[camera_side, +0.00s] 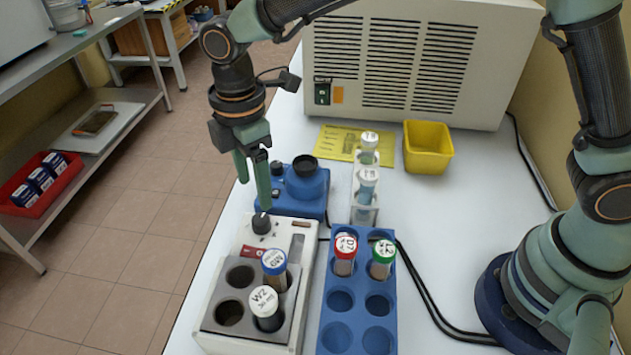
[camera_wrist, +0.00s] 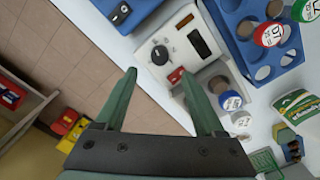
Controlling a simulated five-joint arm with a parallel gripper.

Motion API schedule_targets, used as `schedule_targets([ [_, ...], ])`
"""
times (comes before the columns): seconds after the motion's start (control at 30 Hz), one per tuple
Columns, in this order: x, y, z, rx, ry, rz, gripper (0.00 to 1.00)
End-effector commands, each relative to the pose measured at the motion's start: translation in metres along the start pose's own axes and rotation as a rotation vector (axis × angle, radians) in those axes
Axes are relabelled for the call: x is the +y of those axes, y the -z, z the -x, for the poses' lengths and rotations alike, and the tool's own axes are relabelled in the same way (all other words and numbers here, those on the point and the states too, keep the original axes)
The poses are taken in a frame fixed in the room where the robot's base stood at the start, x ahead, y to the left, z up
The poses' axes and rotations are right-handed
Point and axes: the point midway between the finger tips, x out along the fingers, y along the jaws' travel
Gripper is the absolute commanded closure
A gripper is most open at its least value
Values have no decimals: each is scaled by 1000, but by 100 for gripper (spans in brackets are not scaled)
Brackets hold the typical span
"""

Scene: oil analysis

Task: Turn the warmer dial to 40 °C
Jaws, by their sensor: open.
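The warmer (camera_side: 247,330) is a white box with a grey block of wells at the front left. Its black dial (camera_side: 261,223) stands on the top panel near the back; it also shows in the wrist view (camera_wrist: 160,54). A red label and a dark display window are beside the dial. A blue-capped tube (camera_side: 274,262) and a white-capped tube (camera_side: 265,300) stand in the block. My gripper (camera_side: 254,194) is open, fingers pointing down just above the dial. In the wrist view, the dial shows between and beyond my gripper's fingertips (camera_wrist: 158,74). I cannot read the dial's setting.
A blue rack (camera_side: 358,300) with red- and green-capped tubes stands right of the warmer. A blue mixer (camera_side: 300,190) is close behind it. A pale rack (camera_side: 365,215) with white-capped tubes and a yellow bin (camera_side: 427,148) are farther back. The bench edge is left of the warmer.

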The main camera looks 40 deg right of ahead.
Motion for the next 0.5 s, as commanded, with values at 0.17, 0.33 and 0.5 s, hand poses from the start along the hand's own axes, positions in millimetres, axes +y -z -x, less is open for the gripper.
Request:
schedule_targets([
  [0.17, -1, -1, -37, -3, 4, -2, 29],
  [0.33, -1, -1, -63, -2, 3, -3, 29],
  [0.5, 0, -1, -78, -1, 2, -3, 29],
])
